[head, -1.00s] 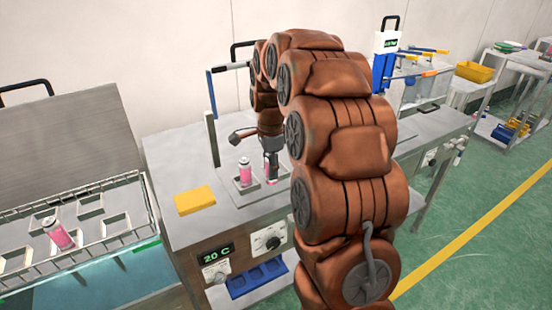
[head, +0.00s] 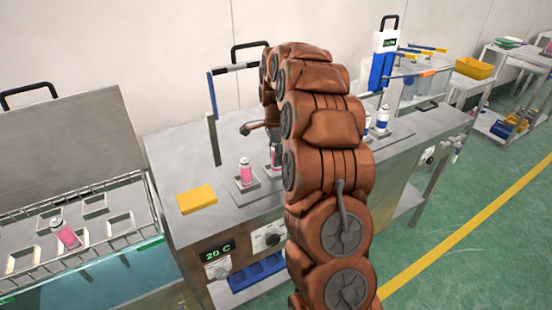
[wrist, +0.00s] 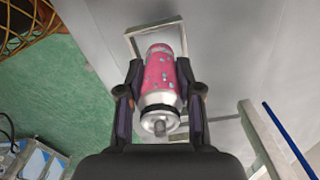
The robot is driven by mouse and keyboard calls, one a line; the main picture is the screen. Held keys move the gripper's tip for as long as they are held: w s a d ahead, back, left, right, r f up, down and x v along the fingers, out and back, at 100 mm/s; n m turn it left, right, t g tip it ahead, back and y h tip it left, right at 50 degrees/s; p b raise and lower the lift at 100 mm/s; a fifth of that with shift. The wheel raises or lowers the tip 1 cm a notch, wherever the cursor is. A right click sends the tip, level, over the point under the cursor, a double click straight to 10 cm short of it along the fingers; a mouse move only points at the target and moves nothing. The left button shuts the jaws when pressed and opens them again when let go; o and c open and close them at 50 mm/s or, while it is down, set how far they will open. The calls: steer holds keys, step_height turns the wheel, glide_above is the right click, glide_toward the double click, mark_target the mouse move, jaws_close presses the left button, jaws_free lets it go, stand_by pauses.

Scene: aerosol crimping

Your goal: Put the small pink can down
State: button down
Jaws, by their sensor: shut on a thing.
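My gripper (wrist: 160,92) is shut on a small pink can (wrist: 159,72), with one finger on each side and the can's silver top facing the wrist camera. The can's far end is over or in a square metal frame (wrist: 133,45); I cannot tell whether it touches. In the head view a sliver of the held can (head: 275,157) shows beside my arm, which hides the rest and most of the gripper. A second pink can (head: 245,171) stands in a square holder to its left. A third pink can (head: 67,234) leans in the wire basket.
A yellow block (head: 197,199) lies on the steel bench (head: 175,160) left of the cans. A metal post (head: 213,125) rises behind them. Blue-and-white cans (head: 383,119) stand farther right, partly behind my arm. The wire basket (head: 110,185) is over a bath at left.

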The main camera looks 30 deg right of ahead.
steer(key=shift+f, duration=0.95)
steer(key=shift+f, duration=0.15)
steer(key=c, duration=0.8)
jaws_free()
steer(key=shift+o, duration=0.2)
step_height(320, 180, up, 11)
steer(key=shift+f+b, duration=0.2)
steer(key=shift+b, duration=0.8)
steer(key=shift+r, duration=0.85)
steer(key=shift+a, duration=0.1)
